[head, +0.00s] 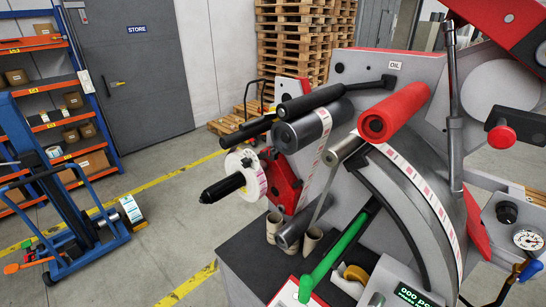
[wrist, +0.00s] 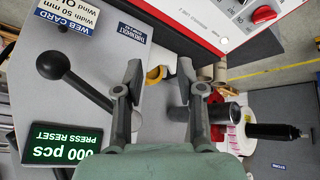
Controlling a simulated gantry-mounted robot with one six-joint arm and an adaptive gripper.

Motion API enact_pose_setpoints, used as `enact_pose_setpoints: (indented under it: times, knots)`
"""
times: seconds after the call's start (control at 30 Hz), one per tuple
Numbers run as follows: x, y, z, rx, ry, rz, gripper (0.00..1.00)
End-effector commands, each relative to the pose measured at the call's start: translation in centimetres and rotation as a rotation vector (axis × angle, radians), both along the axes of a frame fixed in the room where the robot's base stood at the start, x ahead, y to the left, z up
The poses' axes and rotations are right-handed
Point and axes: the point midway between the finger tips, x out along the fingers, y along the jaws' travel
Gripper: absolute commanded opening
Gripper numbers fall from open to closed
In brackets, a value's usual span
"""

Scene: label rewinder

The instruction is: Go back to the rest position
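My gripper (wrist: 159,66) shows in the wrist view with its two dark fingers spread wide apart. Nothing is held between them. Its fingertips are over the grey label rewinder, whose grey panel (wrist: 112,50) fills much of the view. A black ball-ended lever (wrist: 85,90) is left of the fingers, and a dark roller (wrist: 222,113) is behind the right finger. I cannot tell how far the fingers are from these parts. In the head view I see the rewinder's red roller (head: 393,112), green lever (head: 340,255) and white label roll (head: 247,175), but no gripper.
The counter display (wrist: 63,143) reads 000 pcs. A red-edged panel with a red knob (wrist: 264,14) is at upper right. In the head view a blue pallet truck (head: 75,235) and shelving (head: 60,100) stand left, and pallets (head: 300,40) behind. Floor between is clear.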

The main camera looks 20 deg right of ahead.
Motion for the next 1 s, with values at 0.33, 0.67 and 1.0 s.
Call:
enact_pose_setpoints:
  times: [0.33,0.67,1.0]
  knots:
    - [7.2,21.4,22.3,-0.047,-0.417,0.368,0.39]
    - [5.6,29.4,29.2,-0.003,-0.580,0.498,0.39]
    - [5.7,29.3,29.1,-0.004,-0.579,0.496,0.39]
